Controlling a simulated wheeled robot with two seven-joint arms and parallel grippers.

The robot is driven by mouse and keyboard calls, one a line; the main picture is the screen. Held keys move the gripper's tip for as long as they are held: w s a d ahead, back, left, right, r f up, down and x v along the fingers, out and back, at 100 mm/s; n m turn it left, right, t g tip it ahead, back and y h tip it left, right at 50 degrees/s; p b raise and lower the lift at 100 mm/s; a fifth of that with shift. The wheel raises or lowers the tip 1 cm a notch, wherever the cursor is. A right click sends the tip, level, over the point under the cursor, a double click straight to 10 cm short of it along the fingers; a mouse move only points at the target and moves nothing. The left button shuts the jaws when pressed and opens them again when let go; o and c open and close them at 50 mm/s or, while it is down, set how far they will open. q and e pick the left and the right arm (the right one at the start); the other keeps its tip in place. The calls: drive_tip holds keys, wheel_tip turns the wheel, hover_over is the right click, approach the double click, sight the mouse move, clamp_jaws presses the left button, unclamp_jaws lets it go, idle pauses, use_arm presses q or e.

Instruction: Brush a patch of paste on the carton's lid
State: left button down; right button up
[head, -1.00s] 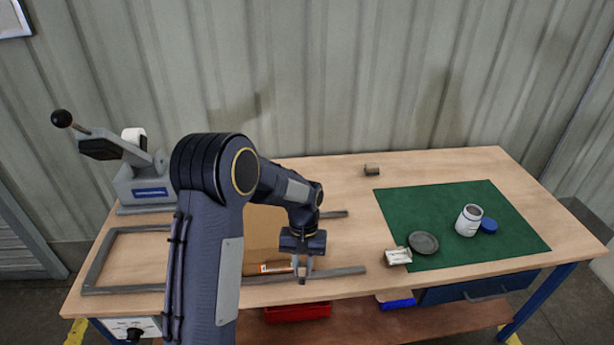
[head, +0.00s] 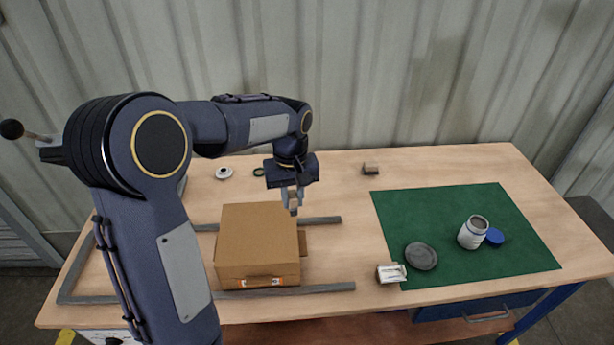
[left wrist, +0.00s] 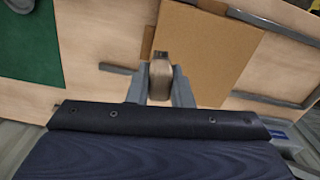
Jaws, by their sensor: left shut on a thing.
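The closed brown carton (head: 258,240) stands at the front left of the table between grey rails. Its lid is plain cardboard; it also shows in the left wrist view (left wrist: 210,50). My left gripper (head: 292,200) is over the carton's far right corner, pointing down. It is shut on a small tan-grey piece, seemingly the brush (left wrist: 160,75); its lower part is hard to make out. My right gripper is out of view.
A dark round dish (head: 421,256) lies on the mat. A small pale box (head: 391,273) sits at the mat's front left corner. A small brown block (head: 371,168) and a white roll (head: 223,172) lie at the back. Grey rails (head: 320,288) flank the carton.

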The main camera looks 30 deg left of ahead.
sight(295, 209)
use_arm(q)
drive_tip(key=shift+w+f, duration=0.1)
drive_tip(key=shift+w, duration=0.45)
drive_tip(key=shift+w+f, duration=0.15)
drive_tip(key=shift+f, duration=0.05)
drive_tip(key=shift+s+f+b, duration=0.35)
drive_tip(key=shift+f+b, duration=0.25)
drive_tip(key=shift+b, duration=0.3)
drive_tip(key=f+b, duration=0.2)
drive_tip(key=f, duration=0.1)
drive_tip(key=shift+w, duration=0.2)
drive_tip(key=shift+s+f+b, duration=0.1)
drive_tip(key=shift+b, duration=0.25)
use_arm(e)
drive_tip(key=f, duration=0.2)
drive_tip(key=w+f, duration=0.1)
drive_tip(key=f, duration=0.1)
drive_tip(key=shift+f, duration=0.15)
